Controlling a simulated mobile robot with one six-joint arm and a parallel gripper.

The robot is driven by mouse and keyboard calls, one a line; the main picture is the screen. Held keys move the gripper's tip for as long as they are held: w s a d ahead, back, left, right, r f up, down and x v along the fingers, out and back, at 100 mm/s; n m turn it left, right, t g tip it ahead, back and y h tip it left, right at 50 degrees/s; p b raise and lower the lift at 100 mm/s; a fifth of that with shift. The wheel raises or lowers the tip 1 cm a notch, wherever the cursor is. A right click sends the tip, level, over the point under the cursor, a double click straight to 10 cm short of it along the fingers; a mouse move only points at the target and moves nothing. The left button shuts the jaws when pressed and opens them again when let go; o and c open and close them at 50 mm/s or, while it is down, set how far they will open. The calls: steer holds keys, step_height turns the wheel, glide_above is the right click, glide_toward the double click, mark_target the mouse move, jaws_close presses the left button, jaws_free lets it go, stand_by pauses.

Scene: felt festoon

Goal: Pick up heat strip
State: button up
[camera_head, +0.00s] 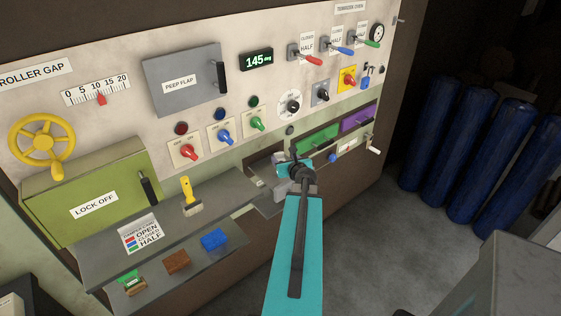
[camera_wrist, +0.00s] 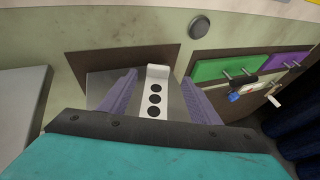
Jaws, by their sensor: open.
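The heat strip, a white strip with three black dots and a raised far end (camera_wrist: 155,98), lies on a grey tray (camera_wrist: 100,88) in a recess of the panel in the wrist view. My gripper (camera_wrist: 158,82) is open, with one purple finger on each side of the strip. A gap shows between the strip and both fingers. I cannot tell how high the fingertips are above the tray. In the head view my gripper (camera_head: 285,178) is at the recess and my arm hides most of the strip there.
A green drawer (camera_head: 318,138) and a purple drawer (camera_head: 358,117) with handles are right of the recess. A grey shelf (camera_head: 110,250) with a yellow-handled scraper (camera_head: 189,195) is on the left. Blue cylinders (camera_head: 480,150) stand far right.

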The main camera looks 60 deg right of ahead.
mark_target(279, 154)
steer(key=shift+p+x, duration=0.6)
steer(key=shift+x, duration=2)
steer(key=shift+w+a, duration=0.1)
steer(key=shift+w, duration=0.05)
steer(key=c, duration=1.2)
steer(key=shift+r, duration=0.15)
